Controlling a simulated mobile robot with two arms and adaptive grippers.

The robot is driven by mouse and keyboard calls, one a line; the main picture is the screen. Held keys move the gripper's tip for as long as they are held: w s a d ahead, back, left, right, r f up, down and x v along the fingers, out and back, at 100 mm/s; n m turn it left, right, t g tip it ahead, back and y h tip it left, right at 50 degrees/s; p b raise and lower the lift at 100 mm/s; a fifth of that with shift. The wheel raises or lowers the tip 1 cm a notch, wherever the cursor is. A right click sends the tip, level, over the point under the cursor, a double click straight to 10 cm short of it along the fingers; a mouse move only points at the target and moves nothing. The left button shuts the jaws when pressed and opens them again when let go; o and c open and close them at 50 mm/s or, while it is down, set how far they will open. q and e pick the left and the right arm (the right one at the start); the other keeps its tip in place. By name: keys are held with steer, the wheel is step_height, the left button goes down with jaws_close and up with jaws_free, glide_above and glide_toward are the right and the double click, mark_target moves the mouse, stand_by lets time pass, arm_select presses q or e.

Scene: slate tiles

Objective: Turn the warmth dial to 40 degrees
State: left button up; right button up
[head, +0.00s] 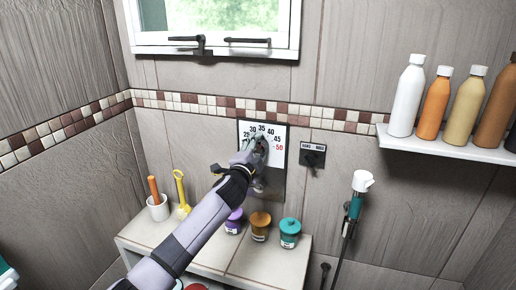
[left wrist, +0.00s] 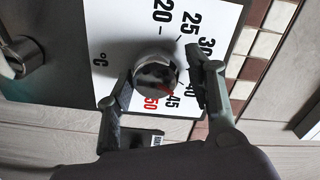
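In the left wrist view, the round metal knob (left wrist: 155,74) sits on this plate (left wrist: 112,30). A small red mark shows at the knob's edge, close to the 45. My left gripper (head: 260,146) is at the dial. Its fingers (left wrist: 158,72) stand apart on either side of the knob, with a small gap visible at the right finger. Its hand hides part of the dial in the head view. My right gripper is not in view.
A HAND/WALL switch (head: 313,155) is right of the dial. A metal fitting (left wrist: 20,52) projects below it. Jars (head: 290,232) stand on the ledge (head: 262,262) below. A hand shower (head: 356,200) hangs right, under a shelf (head: 450,147) of bottles.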

arm_select(q)
steer(key=shift+o, duration=0.9)
steer(key=shift+f, duration=0.1)
steer(key=shift+s, duration=0.15)
steer(key=shift+s+a+f, duration=0.15)
steer(key=shift+s+a, duration=0.1)
steer(key=shift+s, duration=0.25)
steer(key=v, duration=1)
steer(key=shift+s+r, duration=0.25)
steer(key=shift+s, duration=0.1)
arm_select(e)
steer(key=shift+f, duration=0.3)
